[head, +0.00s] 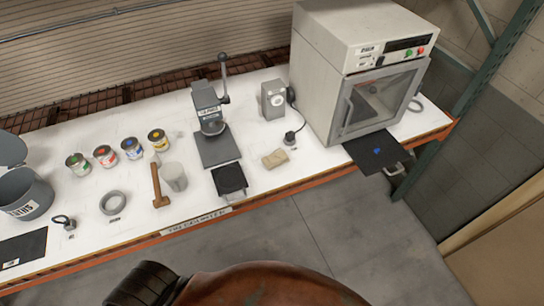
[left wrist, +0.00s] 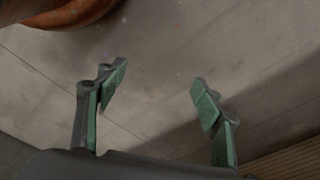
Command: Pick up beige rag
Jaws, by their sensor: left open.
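The beige rag (head: 274,159) lies folded on the white workbench, right of the middle in the head view, near the front edge. My left gripper (left wrist: 155,95) shows in the left wrist view with its two green-padded fingers wide apart and nothing between them. Neither gripper shows in the head view, so the distance to the rag cannot be told.
A small grey box (head: 273,100) stands behind the rag.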

